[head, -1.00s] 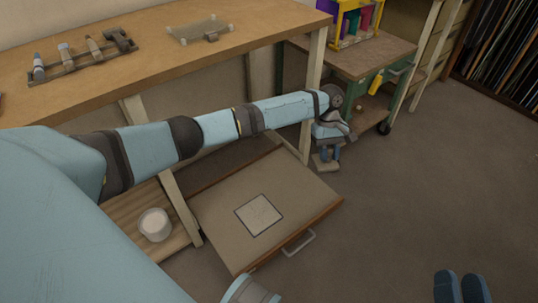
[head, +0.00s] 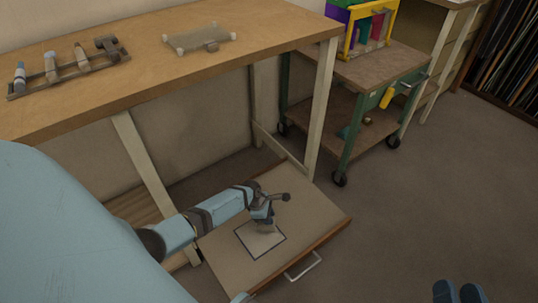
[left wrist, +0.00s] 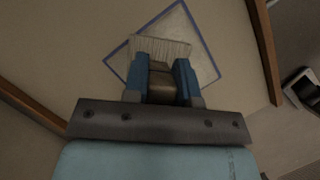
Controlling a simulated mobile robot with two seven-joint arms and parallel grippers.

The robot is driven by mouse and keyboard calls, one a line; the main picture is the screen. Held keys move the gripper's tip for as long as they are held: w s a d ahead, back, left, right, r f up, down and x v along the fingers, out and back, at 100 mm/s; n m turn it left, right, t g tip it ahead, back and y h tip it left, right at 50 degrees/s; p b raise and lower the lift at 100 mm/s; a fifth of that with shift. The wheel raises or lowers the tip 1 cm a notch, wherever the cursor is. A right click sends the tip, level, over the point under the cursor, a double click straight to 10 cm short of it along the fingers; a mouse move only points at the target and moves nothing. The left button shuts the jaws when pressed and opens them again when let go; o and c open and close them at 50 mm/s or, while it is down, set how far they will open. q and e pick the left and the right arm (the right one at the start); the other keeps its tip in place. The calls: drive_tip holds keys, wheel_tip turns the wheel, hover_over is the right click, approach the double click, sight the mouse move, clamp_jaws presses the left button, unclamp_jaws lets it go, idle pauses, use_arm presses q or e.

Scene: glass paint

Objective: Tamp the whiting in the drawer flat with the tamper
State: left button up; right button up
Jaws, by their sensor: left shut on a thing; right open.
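The drawer (head: 330,232) is pulled out below the bench, with a flat beige floor. On it lies a pale square with a blue outline (head: 250,244), which I take for the whiting. My left gripper (head: 263,214) is shut on the tamper (left wrist: 165,47); the brown handle sits between the blue fingers, and its pale ribbed head lies over the square. In the left wrist view the head covers part of the square; whether it touches the surface I cannot tell. My right gripper (head: 459,293) is open and empty at the bottom right edge, away from the drawer.
The bench (head: 190,75) above holds a tool rack (head: 65,75) and a small tray (head: 197,38). Its leg (head: 322,110) stands just behind the drawer. A green cart (head: 350,68) stands to the right. The floor right of the drawer is clear.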

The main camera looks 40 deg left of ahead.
use_arm(q)
wheel_tip(320, 180, down, 2)
drive_tip(key=shift+f+b, duration=0.15)
drive_tip(key=shift+b, duration=0.9)
wheel_tip(320, 180, down, 3)
drive_tip(key=b, duration=0.3)
drive_tip(key=shift+b, duration=0.3)
drive_tip(key=s, duration=0.2)
drive_tip(key=s+a, duration=0.1)
drive_tip(key=s, duration=0.1)
drive_tip(key=s+a+r, duration=0.1)
drive_tip(key=s, duration=0.1)
drive_tip(key=shift+s, duration=0.25)
drive_tip(key=shift+s+d+r+p, duration=0.1)
drive_tip(key=shift+s+r+p, duration=0.05)
drive_tip(key=shift+p, duration=0.4)
drive_tip(key=shift+f, duration=0.3)
use_arm(e)
drive_tip(key=shift+n+g, duration=0.5)
drive_tip(key=shift+n, duration=0.2)
drive_tip(key=f, duration=0.4)
drive_tip(key=shift+w+f, duration=0.1)
drive_tip(key=shift+w, duration=0.25)
drive_tip(key=shift+w+d, duration=0.1)
use_arm(q)
drive_tip(key=shift+f+p, duration=0.1)
drive_tip(key=shift+p, duration=0.45)
drive_tip(key=shift+f, duration=0.15)
use_arm(e)
drive_tip(key=shift+r, duration=0.3)
